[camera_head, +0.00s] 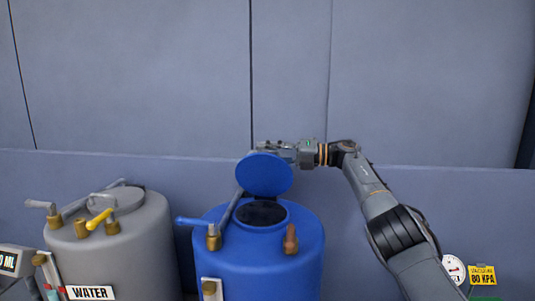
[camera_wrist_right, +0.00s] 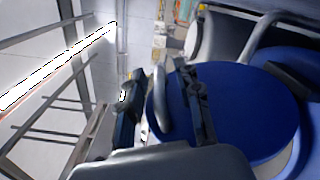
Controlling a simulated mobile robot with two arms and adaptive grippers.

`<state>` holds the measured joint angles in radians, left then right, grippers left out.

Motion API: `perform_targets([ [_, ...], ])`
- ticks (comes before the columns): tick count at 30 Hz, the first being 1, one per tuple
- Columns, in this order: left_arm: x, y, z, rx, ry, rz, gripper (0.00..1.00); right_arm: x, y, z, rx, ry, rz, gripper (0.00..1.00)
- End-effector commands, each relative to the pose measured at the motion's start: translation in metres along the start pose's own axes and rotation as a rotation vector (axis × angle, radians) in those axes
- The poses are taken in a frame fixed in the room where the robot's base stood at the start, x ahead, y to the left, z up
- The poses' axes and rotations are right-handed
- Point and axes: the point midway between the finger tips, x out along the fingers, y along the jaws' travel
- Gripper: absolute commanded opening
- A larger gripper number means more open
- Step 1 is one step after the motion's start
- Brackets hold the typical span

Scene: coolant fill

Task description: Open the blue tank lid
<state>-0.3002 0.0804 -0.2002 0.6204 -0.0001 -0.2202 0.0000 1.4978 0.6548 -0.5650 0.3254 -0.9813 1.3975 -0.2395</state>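The blue tank (camera_head: 268,265) stands at the middle bottom of the head view. Its round blue lid (camera_head: 264,177) is swung up and stands nearly upright behind the dark filler opening (camera_head: 262,213). My right gripper (camera_head: 270,147) is at the lid's upper back side, its fingertips partly hidden by the lid. In the right wrist view the blue lid (camera_wrist_right: 250,108) fills the right side. My right gripper's fingers (camera_wrist_right: 168,85) are spread, with the lid's grey looped handle (camera_wrist_right: 160,103) between them. Whether a finger touches the handle is unclear. My left gripper is not in view.
A grey tank (camera_head: 110,245) with a WATER label (camera_head: 90,293) stands to the left. A gauge (camera_head: 453,269) and yellow sign (camera_head: 482,275) are at lower right. A wall is behind.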

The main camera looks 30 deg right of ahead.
Motion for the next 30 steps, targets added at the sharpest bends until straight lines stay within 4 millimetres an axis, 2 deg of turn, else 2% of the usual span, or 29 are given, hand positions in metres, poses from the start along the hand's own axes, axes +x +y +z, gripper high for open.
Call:
perform_targets([
  [8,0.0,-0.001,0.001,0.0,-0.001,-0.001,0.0,-0.007,0.0,0.0,-0.001,-0.001,-0.001,0.34],
  [11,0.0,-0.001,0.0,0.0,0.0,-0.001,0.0,-0.021,-0.001,0.001,-0.001,-0.003,-0.002,0.34],
  [21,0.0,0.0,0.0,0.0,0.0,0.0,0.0,-0.091,0.0,0.001,0.001,-0.003,0.0,0.34],
  [25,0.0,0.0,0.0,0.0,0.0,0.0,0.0,-0.109,0.0,0.001,0.001,-0.004,0.0,0.34],
  [30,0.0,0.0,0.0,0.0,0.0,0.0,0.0,-0.119,-0.001,0.0,0.001,0.0,0.0,0.34],
])
